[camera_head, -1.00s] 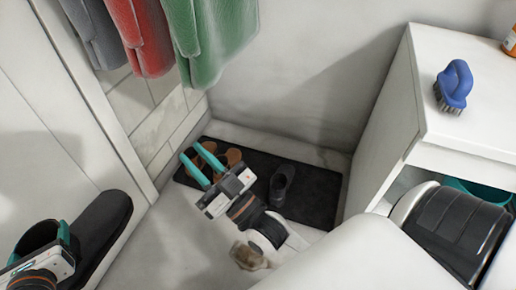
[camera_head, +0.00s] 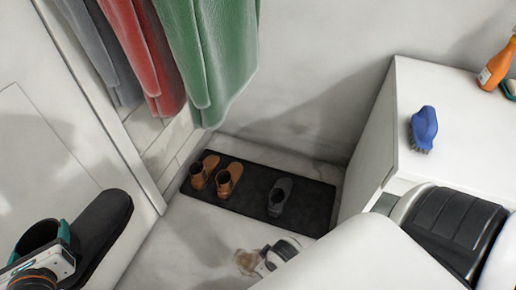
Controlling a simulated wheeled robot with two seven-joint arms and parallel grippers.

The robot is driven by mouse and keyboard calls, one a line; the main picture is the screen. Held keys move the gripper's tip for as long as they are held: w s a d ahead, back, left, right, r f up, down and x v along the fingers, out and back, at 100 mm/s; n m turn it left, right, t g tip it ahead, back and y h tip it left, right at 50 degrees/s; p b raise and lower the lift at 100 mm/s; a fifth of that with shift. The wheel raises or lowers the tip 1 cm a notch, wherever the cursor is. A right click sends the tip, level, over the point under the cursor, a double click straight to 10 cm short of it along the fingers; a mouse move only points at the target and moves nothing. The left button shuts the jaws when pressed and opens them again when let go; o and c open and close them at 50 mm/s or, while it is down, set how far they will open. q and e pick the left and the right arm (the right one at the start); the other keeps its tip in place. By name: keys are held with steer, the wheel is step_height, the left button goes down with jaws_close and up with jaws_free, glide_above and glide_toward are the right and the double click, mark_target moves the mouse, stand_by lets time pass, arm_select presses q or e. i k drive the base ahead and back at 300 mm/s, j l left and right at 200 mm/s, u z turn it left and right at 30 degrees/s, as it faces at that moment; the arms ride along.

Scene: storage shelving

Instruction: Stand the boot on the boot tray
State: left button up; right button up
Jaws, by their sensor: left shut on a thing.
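My left gripper (camera_head: 62,248) at the lower left is shut on a black boot (camera_head: 104,222). The boot is held off to the left of the tray, its toe pointing up and right in the head view, its opening showing near the fingers. The fingers partly hide its near side. The boot tray (camera_head: 317,207) is a flat black mat on the floor against the back wall. A smaller dark grey boot (camera_head: 279,196) stands on its right half.
A pair of brown boots (camera_head: 228,180) stands at the tray's left end. Grey, red and green garments (camera_head: 215,55) hang above left. A white cabinet (camera_head: 450,100) at right carries a blue brush (camera_head: 424,128) and an orange bottle (camera_head: 496,65). The tray has bare room between boots and at right.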

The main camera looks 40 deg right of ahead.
mark_target(253, 189)
steer(key=k+l+z, duration=0.2)
steer(key=k, duration=0.25)
steer(key=k+l+z, duration=0.15)
steer(key=k+l, duration=0.15)
steer(key=k, duration=0.15)
